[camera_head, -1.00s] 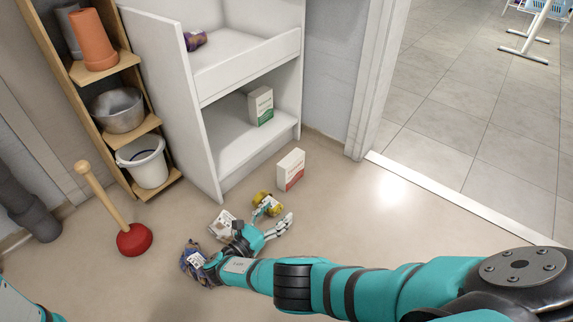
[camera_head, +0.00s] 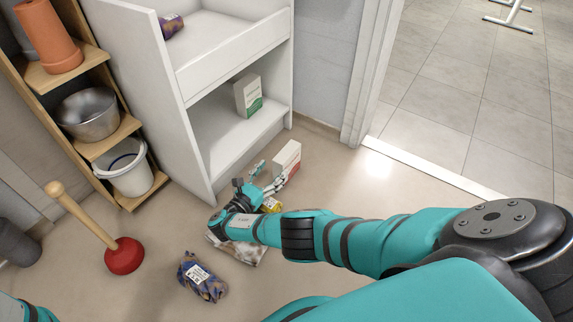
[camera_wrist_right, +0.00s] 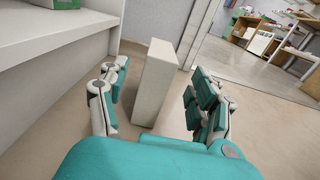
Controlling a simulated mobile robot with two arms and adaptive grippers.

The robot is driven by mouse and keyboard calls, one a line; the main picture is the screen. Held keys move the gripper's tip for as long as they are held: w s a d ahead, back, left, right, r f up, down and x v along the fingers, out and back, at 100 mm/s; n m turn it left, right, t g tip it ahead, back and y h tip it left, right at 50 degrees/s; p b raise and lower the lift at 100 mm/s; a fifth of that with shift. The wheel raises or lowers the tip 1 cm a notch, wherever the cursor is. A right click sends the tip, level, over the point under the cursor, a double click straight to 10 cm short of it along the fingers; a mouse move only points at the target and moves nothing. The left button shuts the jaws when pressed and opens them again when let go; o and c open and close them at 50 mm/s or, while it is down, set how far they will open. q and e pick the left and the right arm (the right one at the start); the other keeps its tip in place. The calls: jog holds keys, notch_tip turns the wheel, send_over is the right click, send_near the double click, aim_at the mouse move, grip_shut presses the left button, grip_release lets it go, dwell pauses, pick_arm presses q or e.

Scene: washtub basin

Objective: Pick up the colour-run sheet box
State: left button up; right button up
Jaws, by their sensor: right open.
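A white box with a red lower part (camera_head: 287,158) stands upright on the floor by the front right corner of the white shelf unit. Its print is too small to read. In the right wrist view the same box (camera_wrist_right: 155,82) shows a plain pale side and stands between my fingers, with a visible space on each side. My right gripper (camera_head: 274,174) is open and low at the near side of this box; it also shows in the wrist view (camera_wrist_right: 158,85). A white box with a green band (camera_head: 248,96) stands on the lower shelf. My left gripper is out of view.
A dark patterned packet (camera_head: 203,277) and a red plunger (camera_head: 124,255) are on the floor. The white shelf unit (camera_head: 205,189) is close on the left.

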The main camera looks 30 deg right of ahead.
aim_at(288, 150)
jog(key=b+x, duration=0.1)
jog(key=x, duration=0.3)
jog(key=shift+w+d, duration=0.1)
jog(key=shift+d, duration=0.05)
jog(key=x, duration=0.1)
jog(key=b+x, duration=0.1)
jog(key=x, duration=0.1)
jog(key=b+x, duration=0.1)
jog(key=x, duration=0.1)
jog(key=shift+r, duration=0.4)
grip_shut()
